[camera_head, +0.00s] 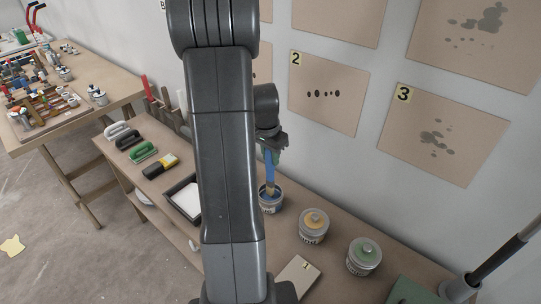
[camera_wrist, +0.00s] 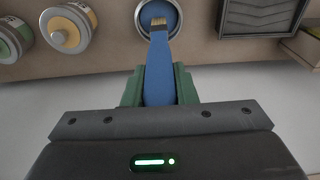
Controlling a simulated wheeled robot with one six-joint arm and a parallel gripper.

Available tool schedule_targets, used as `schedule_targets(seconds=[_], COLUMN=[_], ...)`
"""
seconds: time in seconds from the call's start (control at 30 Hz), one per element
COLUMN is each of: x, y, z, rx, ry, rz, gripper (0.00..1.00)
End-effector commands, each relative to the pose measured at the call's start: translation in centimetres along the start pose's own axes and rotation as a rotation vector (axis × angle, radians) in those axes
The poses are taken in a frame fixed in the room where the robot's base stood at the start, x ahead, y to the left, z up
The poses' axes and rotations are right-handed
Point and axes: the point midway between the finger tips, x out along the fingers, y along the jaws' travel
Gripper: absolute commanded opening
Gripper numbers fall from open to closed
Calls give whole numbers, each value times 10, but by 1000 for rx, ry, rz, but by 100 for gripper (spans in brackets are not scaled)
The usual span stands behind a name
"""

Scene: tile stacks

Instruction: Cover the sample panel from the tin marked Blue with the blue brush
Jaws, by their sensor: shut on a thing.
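My gripper (camera_head: 270,148) is shut on the handle of the blue brush (camera_head: 270,168), which hangs bristles down. In the wrist view the brush (camera_wrist: 159,75) sits between the green fingers (camera_wrist: 159,88). Its pale bristles are over the mouth of the open tin with blue inside (camera_head: 271,201), also seen in the wrist view (camera_wrist: 177,8). I cannot tell if the bristles touch the paint, and the tin's label is too small to read. Wall panels numbered 2 (camera_head: 320,112) and 3 (camera_head: 447,150) bear dark spots. Which one is the sample panel is not clear.
Tins with yellow (camera_head: 312,228) and green (camera_head: 363,258) tops stand along the bench. A card marked 1 (camera_head: 295,280) lies in front. A tray (camera_head: 186,200) is partly behind my arm. Handled tools (camera_head: 143,152) lie at the left, and a cluttered table (camera_head: 110,90) stands beyond.

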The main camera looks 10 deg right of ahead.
Motion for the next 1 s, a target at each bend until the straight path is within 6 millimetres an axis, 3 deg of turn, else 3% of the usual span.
schedule_targets(seconds=[1.0], x=[9], y=[0], z=[1], rx=[0], ry=[0], rz=[0], gripper=[2])
